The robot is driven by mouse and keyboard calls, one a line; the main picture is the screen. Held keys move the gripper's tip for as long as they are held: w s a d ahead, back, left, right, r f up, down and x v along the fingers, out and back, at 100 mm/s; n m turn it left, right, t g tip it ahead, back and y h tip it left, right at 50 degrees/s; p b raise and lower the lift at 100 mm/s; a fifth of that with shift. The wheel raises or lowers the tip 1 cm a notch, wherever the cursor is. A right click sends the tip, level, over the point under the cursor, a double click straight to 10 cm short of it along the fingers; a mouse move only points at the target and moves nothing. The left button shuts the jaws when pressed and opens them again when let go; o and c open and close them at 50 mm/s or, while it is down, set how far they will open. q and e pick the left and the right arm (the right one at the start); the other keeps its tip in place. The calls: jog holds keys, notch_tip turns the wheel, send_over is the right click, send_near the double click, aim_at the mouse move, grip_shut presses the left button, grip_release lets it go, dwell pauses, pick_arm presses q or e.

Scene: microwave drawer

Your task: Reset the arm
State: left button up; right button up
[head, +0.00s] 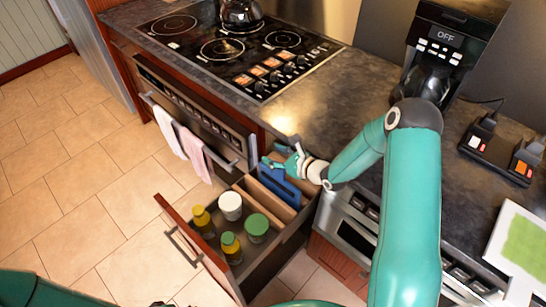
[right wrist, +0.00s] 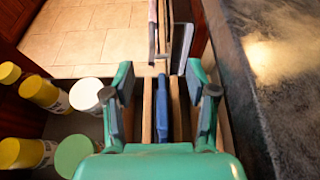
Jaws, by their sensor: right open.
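My right arm (head: 408,190) reaches from the lower right over the counter edge to the open drawer. My right gripper (head: 283,163) is above the drawer's back compartment, and its open jaws (right wrist: 160,85) show in the right wrist view. A blue flat item (head: 277,183) stands in that compartment; it also shows between the fingers in the right wrist view (right wrist: 162,110), with gaps on both sides. My left arm (head: 40,290) shows only at the bottom left edge; its gripper is at most a sliver at the bottom edge, too cut off to judge.
The open drawer (head: 180,218) holds several yellow-, white- and green-topped containers, including a white-lidded one (head: 230,205). The counter (head: 345,98) has a stove (head: 240,48) and a coffee maker (head: 445,50). Towels (head: 193,153) hang on the oven handle. Tiled floor (head: 90,190) is clear at left.

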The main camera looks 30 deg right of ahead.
jog(key=shift+o, duration=0.6)
jog(key=shift+w+r, duration=0.1)
jog(key=shift+w+d, duration=0.15)
